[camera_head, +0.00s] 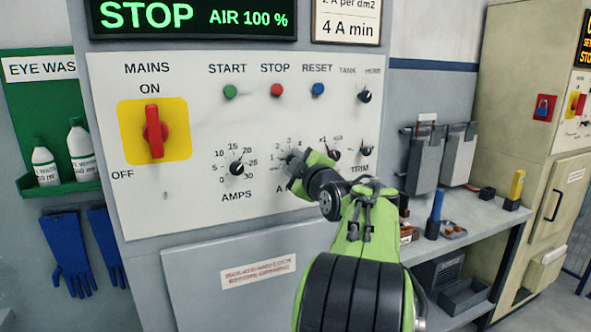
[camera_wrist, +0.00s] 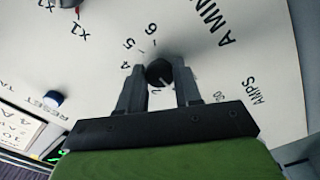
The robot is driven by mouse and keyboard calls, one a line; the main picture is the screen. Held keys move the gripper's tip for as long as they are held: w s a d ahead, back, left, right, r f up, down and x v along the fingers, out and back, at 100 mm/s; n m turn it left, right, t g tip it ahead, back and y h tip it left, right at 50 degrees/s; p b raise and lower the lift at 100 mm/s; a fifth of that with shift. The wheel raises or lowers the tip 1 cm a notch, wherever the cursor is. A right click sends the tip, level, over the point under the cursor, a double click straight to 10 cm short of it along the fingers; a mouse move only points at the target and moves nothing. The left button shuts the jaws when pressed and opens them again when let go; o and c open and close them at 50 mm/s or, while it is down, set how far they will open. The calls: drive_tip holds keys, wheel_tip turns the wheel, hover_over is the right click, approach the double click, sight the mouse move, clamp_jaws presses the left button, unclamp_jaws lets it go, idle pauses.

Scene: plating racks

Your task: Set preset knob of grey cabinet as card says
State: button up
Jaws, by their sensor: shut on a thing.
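The grey cabinet's white panel (camera_head: 190,200) fills the left and middle of the head view. My gripper (camera_head: 297,172) is at the dial labelled A MIN, right of the AMPS knob (camera_head: 237,168), and hides most of it. In the wrist view my gripper (camera_wrist: 158,82) has one finger on each side of the black A MIN knob (camera_wrist: 159,71) and is shut on it. Numbers 4, 5 and 6 show beside the knob; its pointer setting cannot be read. The card (camera_head: 347,20) above the panel reads "4 A min" under a partly cut-off "A per dm2" line.
The red MAINS switch (camera_head: 154,131) stands at ON. START, STOP and RESET buttons and small TANK and TRIM knobs are nearby. The display (camera_head: 190,15) reads STOP, AIR 100 %. A grey bench (camera_head: 470,235) and a beige cabinet (camera_head: 520,130) stand at right.

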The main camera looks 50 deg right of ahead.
drive_tip(key=m+p, duration=0.5)
drive_tip(key=m, duration=2)
drive_tip(key=shift+f, duration=0.15)
drive_tip(key=shift+m, duration=0.4)
drive_tip(key=o, duration=1)
drive_tip(key=shift+o, duration=0.2)
drive_tip(key=b+v, duration=0.2)
drive_tip(key=v, duration=1.4)
